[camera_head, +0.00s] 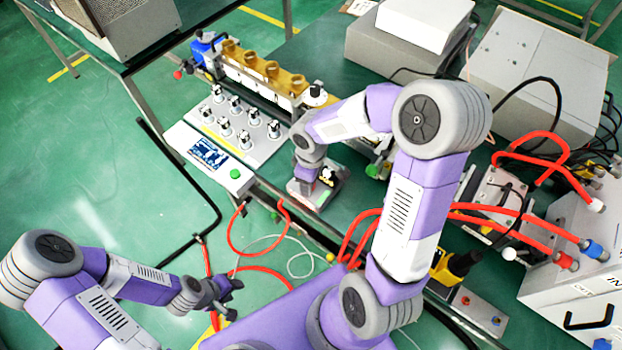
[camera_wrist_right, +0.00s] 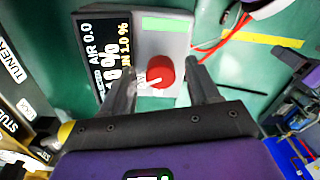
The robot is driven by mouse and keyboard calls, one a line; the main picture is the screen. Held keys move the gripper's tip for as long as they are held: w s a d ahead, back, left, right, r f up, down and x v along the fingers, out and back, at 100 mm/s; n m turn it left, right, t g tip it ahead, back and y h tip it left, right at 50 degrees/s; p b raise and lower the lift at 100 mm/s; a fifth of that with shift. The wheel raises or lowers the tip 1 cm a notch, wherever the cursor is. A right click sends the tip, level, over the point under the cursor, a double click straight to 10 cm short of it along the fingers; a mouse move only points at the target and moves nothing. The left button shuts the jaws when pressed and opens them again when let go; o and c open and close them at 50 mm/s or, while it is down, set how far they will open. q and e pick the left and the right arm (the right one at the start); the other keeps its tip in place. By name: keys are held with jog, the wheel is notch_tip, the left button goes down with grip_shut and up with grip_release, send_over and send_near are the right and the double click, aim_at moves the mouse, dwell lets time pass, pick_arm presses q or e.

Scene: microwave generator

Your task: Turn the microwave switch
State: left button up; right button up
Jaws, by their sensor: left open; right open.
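A round red knob (camera_wrist_right: 160,70) with a white pointer mark sits on a light grey panel (camera_wrist_right: 172,42) beside a dark display (camera_wrist_right: 113,50) with white and yellow text. My right gripper (camera_wrist_right: 158,88) is open, with one finger on each side of the knob and a visible gap on both sides. In the head view my right wrist (camera_head: 310,172) points down over a small grey unit (camera_head: 325,192), and it hides the knob there. My left gripper (camera_head: 231,299) is open and empty at the lower left, over the green floor.
A white control box with a blue screen (camera_head: 208,152) and a panel of several knobs (camera_head: 243,128) stand left of my right gripper. Red hoses (camera_head: 510,214) and grey equipment boxes (camera_head: 537,75) fill the right side. Open floor lies at the left.

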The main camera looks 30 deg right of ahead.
jog(key=c, duration=1)
jog(key=shift+c, duration=0.2)
jog(key=shift+r+n, duration=0.1)
jog(key=shift+n, duration=0.2)
jog(key=n+p, duration=0.3)
jog(key=n, duration=0.2)
jog(key=shift+r+p, duration=0.1)
jog(key=shift+p, duration=0.25)
jog(key=n+p, duration=0.2)
jog(key=n, duration=0.2)
jog(key=shift+w, duration=0.15)
jog(key=shift+n+p, duration=0.9)
jog(key=shift+n, duration=0.3)
